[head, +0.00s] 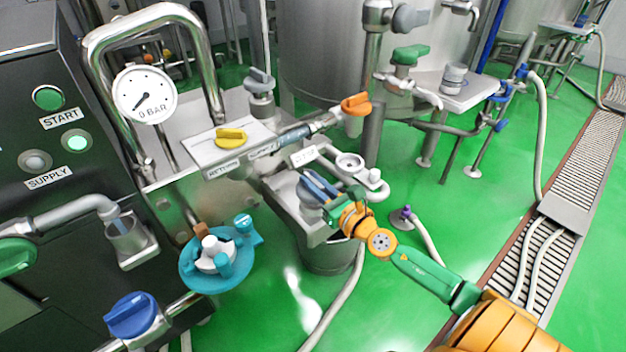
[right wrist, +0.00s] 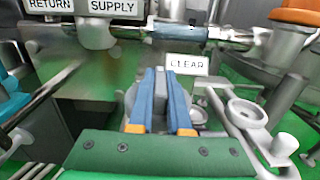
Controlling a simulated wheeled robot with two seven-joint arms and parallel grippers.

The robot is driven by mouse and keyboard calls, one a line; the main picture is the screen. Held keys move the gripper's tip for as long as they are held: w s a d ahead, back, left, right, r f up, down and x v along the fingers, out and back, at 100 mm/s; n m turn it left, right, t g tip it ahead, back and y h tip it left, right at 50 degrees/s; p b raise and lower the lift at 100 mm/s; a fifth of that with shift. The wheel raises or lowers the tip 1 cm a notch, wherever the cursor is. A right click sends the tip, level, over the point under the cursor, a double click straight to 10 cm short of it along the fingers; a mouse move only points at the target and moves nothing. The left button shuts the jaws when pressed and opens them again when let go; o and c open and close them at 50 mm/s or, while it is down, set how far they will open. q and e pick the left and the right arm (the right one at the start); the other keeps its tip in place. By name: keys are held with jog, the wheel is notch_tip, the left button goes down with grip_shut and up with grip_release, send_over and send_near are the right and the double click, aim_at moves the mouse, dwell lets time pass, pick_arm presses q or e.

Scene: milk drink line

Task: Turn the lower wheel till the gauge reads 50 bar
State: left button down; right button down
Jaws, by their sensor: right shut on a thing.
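The white round gauge (head: 145,95) in the head view has its needle pointing to the lower left and a "0 BAR" readout. A teal wheel-like fitting (head: 190,272) with a white centre sits below it; I cannot tell whether this is the lower wheel. My left gripper is not in view.
A black panel (head: 40,120) with green buttons stands at the left. A yellow handle (head: 230,138), an orange handle (head: 356,104) and a blue knob (head: 131,315) are near. A grey ring fitting (right wrist: 246,112) stands right of the gripper.

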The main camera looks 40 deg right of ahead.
jog(key=m+h+p, duration=0.1)
jog(key=h+p, duration=0.1)
jog(key=m+h+p, duration=0.1)
jog(key=h+p, duration=0.1)
jog(key=shift+r+m+p, duration=0.3)
jog(key=shift+r+m, duration=0.05)
jog(key=shift+m, duration=0.05)
jog(key=shift+f+m+g+h+p, duration=0.1)
jog(key=shift+m+g+h+p, duration=0.2)
jog(key=shift+h, duration=0.4)
jog(key=m+g+h, duration=0.1)
jog(key=m+h, duration=0.1)
jog(key=h, duration=0.1)
jog(key=shift+f+p, duration=0.2)
jog(key=shift+p, duration=0.1)
jog(key=shift+m+g+h, duration=1.2)
jog(key=shift+m+h, duration=0.3)
jog(key=shift+h, duration=0.5)
jog(key=c, duration=0.9)
grip_release()
jog(key=shift+o, duration=0.2)
jog(key=v, duration=0.7)
jog(key=shift+a, duration=0.1)
